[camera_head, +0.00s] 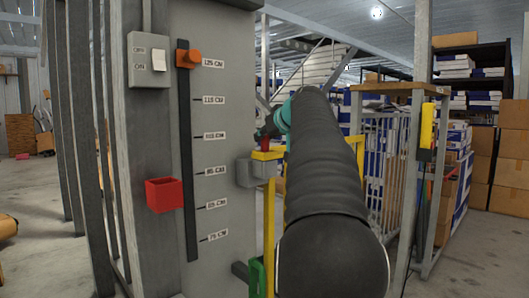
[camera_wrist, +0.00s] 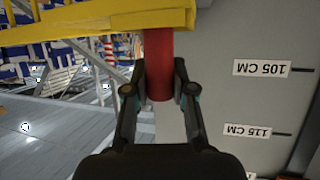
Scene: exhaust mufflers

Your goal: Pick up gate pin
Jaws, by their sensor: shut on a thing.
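The gate pin is a red cylinder (camera_wrist: 159,50), seen large in the wrist view. My gripper (camera_wrist: 160,82) is shut on it, with one finger on each side near its free end. The pin's other end meets the edge of a yellow bracket (camera_wrist: 90,20); how deep it sits there is hidden. In the head view a little red of the pin (camera_head: 264,143) shows just above the yellow bracket (camera_head: 267,155). My gripper (camera_head: 262,134) is mostly hidden there behind my dark arm.
A grey post carries a height scale (camera_head: 187,150) with an orange knob (camera_head: 189,59), a switch box (camera_head: 148,60) and a red open box (camera_head: 163,195). A yellow gate post (camera_head: 269,225) stands below the bracket. Barred fencing (camera_head: 376,150) and shelves lie to the right.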

